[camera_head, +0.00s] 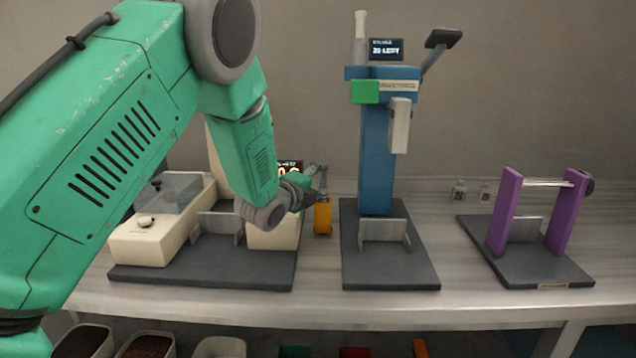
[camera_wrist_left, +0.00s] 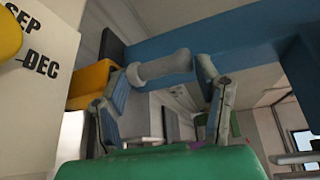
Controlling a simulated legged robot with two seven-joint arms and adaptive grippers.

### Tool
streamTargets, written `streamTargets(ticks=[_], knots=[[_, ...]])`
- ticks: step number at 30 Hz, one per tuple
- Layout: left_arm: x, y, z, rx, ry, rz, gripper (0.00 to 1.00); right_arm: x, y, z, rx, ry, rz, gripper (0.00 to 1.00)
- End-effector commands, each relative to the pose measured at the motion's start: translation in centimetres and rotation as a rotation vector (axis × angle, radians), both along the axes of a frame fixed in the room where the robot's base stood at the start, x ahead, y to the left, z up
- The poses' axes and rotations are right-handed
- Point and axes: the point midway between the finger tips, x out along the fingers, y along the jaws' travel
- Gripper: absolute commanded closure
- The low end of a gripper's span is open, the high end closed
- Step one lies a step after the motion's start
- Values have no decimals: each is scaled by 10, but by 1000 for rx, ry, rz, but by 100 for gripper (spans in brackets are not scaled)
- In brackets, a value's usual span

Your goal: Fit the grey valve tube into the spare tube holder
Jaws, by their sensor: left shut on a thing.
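My left gripper (camera_head: 318,192) is in front of the back wall, between the beige machine and the blue machine. In the left wrist view, a short grey tube (camera_wrist_left: 160,68) with wider ends lies between the fingertips of my left gripper (camera_wrist_left: 164,82), which is shut on it. An orange block (camera_head: 323,217) stands just below the gripper in the head view; orange also shows beside the left finger in the wrist view (camera_wrist_left: 91,84). I cannot tell whether the tube touches it, nor surely which part is the spare tube holder. My right gripper is not in view.
The blue column machine (camera_head: 376,160) stands right of the gripper on a dark base. The beige machine (camera_head: 150,238) is to the left, partly behind my arm. A purple stand with a crossbar (camera_head: 505,210) is at the right. Bins (camera_head: 148,344) sit below the table.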

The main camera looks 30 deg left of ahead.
Motion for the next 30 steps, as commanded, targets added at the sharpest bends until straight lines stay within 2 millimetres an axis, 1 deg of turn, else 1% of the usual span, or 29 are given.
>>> streamTargets(ticks=[17, 18, 19, 20, 27, 30], knots=[[0, 0, -15, 1, -3, -1, 77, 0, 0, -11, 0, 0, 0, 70], [1, 0, -14, 1, -2, 0, 32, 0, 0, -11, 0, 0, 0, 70], [1, 0, -14, 1, -2, 0, 21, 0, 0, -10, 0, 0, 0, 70], [1, 0, -14, 0, -1, 0, 18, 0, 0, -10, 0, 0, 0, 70], [0, 0, -16, 0, 3, 0, 18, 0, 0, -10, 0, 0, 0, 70], [0, 0, -13, 0, 2, -1, 18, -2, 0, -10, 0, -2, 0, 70]])
